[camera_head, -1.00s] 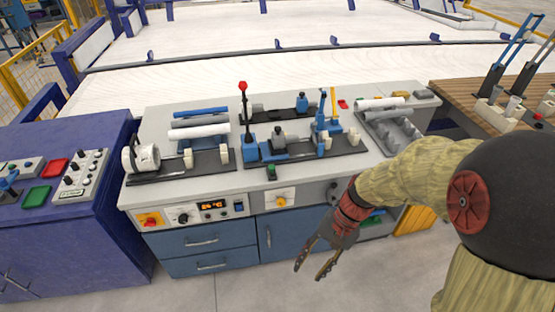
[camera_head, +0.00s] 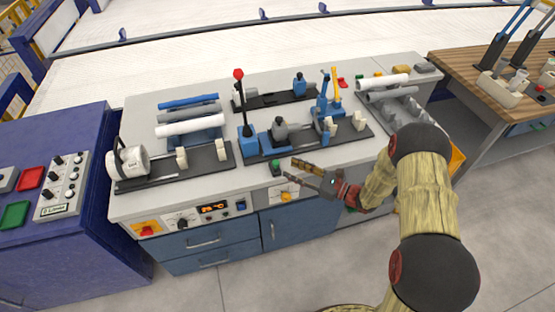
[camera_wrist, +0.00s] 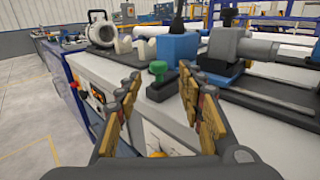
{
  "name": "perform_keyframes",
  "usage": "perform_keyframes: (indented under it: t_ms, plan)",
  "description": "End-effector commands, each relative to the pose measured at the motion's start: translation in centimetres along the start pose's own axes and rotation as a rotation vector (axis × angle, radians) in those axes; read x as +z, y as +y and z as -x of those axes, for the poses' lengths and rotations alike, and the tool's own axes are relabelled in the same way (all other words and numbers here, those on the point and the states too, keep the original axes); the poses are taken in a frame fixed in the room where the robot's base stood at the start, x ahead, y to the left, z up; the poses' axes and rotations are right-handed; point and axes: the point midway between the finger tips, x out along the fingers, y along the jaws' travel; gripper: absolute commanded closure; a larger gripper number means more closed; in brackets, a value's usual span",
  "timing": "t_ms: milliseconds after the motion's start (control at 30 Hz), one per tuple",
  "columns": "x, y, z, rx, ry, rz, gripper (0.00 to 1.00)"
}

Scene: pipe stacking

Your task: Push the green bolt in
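The green bolt (camera_head: 275,166) is a small green knob on a dark base at the front edge of the grey workbench top. In the wrist view the green knob (camera_wrist: 158,68) stands upright just beyond my fingertips, a little right of the gap's middle. My gripper (camera_head: 290,170) is in front of the bench edge, just right of the green bolt, and its fingers point left. In the wrist view my gripper (camera_wrist: 160,85) shows two fingers spread apart with nothing between them. I see no contact with the bolt.
A blue clamp fixture with a red-topped lever (camera_head: 238,74) stands behind the bolt. Loose pipes (camera_head: 190,127) and a grey pipe tray (camera_head: 405,105) lie on the bench. Floor in front is free.

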Motion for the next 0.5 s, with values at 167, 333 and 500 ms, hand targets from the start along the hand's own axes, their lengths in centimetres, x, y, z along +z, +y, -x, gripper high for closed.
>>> perform_keyframes:
  t_ms: [167, 333, 500]
  plan:
    - [-0.1, 0.2, -2.2, 0.006, 0.001, -0.003, 0.62]
    - [-0.1, 0.3, -4.9, 0.008, 0.001, -0.002, 0.62]
    - [-0.1, 0.2, -6.8, 0.006, 0.002, -0.003, 0.62]
